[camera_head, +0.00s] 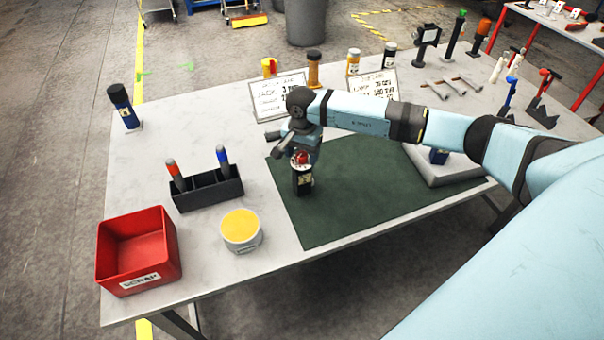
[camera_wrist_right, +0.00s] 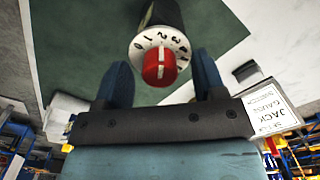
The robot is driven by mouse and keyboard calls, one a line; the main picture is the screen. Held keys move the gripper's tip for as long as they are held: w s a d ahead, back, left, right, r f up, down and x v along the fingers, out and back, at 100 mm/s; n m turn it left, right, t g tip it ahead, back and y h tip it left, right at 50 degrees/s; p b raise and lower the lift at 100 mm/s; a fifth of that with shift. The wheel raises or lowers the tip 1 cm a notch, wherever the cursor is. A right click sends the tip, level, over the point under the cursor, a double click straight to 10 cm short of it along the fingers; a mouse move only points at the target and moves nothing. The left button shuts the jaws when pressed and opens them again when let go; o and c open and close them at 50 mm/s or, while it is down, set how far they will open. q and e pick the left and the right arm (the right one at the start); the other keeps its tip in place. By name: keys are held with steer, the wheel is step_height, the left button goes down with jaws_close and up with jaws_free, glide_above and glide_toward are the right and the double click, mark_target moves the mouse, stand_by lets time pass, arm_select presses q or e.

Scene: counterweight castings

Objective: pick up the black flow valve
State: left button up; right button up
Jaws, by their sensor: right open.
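The black flow valve (camera_head: 302,182) stands upright on the dark green mat (camera_head: 345,208), near its left part. It has a black body with a pale label and a red knob on top. In the right wrist view its red knob (camera_wrist_right: 160,68) sits on a white numbered dial. My right gripper (camera_head: 297,150) is just above the valve, pointing down. In the wrist view its two open fingers (camera_wrist_right: 161,72) lie on either side of the knob, with gaps visible; nothing is held. My left gripper is not in view.
A red scrap bin (camera_head: 138,250), a round tin with a yellow top (camera_head: 241,230) and a black holder (camera_head: 207,190) stand left of the mat. Signs (camera_head: 279,97) stand behind. A grey tray (camera_head: 445,174) holds a dark blue item (camera_head: 438,156) at right. The mat's front is clear.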

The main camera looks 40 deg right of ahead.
steer(key=shift+f, duration=0.4)
jaws_close()
steer(key=shift+r, duration=0.1)
steer(key=shift+r, duration=0.1)
